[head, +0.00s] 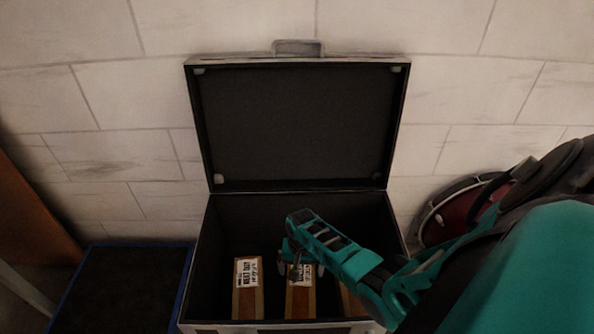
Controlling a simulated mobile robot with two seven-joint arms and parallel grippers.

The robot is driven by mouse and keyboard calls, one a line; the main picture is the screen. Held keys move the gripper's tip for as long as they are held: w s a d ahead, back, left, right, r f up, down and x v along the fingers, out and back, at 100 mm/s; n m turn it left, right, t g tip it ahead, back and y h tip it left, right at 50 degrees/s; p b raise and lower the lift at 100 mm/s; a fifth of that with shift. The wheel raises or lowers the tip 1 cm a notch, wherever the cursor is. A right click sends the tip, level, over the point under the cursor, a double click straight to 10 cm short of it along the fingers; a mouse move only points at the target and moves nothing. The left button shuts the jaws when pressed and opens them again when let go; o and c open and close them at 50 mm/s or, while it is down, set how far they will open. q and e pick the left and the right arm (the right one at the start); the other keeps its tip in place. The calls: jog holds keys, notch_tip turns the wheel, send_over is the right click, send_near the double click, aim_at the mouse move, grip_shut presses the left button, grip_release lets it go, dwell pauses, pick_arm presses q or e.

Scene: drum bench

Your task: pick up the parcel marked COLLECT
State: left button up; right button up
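Several wooden-brown parcels stand side by side in the open black case (213,262). The left parcel (247,303) has a white label with small black print, perhaps "NEXT DAY". The middle parcel (300,303) also has a white label, partly covered by my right gripper and not readable. The right parcel (352,304) is mostly hidden behind my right arm, and its label does not show. I cannot tell which one is marked COLLECT. My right gripper (299,265) is over the middle parcel's label end; its finger gap and any contact are unclear. My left gripper is out of view.
The case lid (300,125) stands open against the pale block wall. A dark blue-edged crate or mat (120,290) lies left of the case. A red drum (462,212) is at the right, partly behind my arm. A brown board (35,205) leans at far left.

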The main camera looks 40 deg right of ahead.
aim_at(301, 287)
notch_tip(301, 287, down, 4)
jog(key=shift+r+b, duration=0.1)
jog(key=shift+b, duration=0.75)
jog(key=f+b, duration=0.3)
jog(key=f, duration=0.1)
jog(key=shift+s+a+f+b, duration=0.1)
jog(key=shift+a+f+b, duration=0.1)
jog(key=shift+f+b, duration=0.2)
jog(key=shift+f, duration=0.3)
jog(key=c, duration=1.2)
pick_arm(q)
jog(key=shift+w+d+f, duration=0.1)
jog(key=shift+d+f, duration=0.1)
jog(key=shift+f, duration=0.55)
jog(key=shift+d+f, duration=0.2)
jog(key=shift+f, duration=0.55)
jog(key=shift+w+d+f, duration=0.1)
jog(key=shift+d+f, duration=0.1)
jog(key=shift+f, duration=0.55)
pick_arm(e)
jog(key=shift+r, duration=0.1)
jog(key=c, duration=0.4)
